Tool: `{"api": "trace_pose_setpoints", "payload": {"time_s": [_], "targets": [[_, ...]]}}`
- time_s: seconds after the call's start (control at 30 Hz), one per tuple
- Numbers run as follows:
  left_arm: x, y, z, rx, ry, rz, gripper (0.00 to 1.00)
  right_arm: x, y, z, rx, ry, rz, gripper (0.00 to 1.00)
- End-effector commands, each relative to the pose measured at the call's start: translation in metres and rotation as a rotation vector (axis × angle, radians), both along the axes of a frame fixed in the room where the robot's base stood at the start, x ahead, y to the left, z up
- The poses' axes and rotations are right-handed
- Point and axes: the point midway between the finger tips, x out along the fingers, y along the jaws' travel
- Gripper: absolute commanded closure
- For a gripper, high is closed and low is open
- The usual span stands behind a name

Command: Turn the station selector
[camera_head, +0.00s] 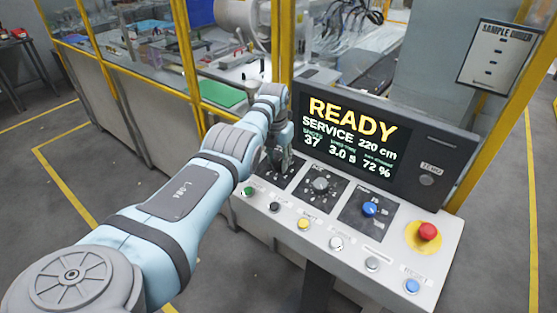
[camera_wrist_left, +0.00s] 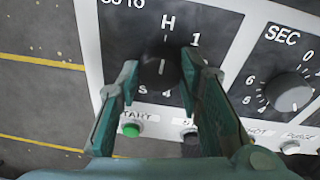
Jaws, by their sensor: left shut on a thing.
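The station selector is a black round knob (camera_wrist_left: 160,66) with a white pointer line, on a dark dial plate (camera_wrist_left: 120,22) marked "GO TO", H, 1, 4 and S. The pointer line stands roughly toward the H. My left gripper (camera_wrist_left: 163,78) has its two green fingers on either side of the knob and is shut on it. In the head view my left gripper (camera_head: 279,158) is over the leftmost dial plate (camera_head: 288,181), and it mostly hides the knob. My right gripper is not in view.
A grey SEC knob (camera_head: 320,186) and a blue knob (camera_head: 370,208) sit to the right. Several push buttons line the front edge, with a red emergency stop (camera_head: 428,231) at the right. The screen (camera_head: 350,140) reads READY. A yellow-framed enclosure (camera_head: 185,60) stands behind.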

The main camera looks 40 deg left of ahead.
Motion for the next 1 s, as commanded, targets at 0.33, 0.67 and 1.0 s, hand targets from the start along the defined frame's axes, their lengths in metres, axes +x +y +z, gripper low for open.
{"api": "trace_pose_setpoints", "payload": {"time_s": [0.33,0.67,1.0], "targets": [[-0.0042,-0.0021,-0.0053,-0.014,0.018,0.028,0.95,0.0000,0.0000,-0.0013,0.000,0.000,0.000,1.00],[-0.0037,-0.0017,-0.0049,-0.013,0.015,0.027,0.48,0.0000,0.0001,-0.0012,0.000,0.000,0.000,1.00],[-0.0012,-0.0005,0.0006,-0.010,0.006,0.027,0.46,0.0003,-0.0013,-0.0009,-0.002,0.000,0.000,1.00]]}}
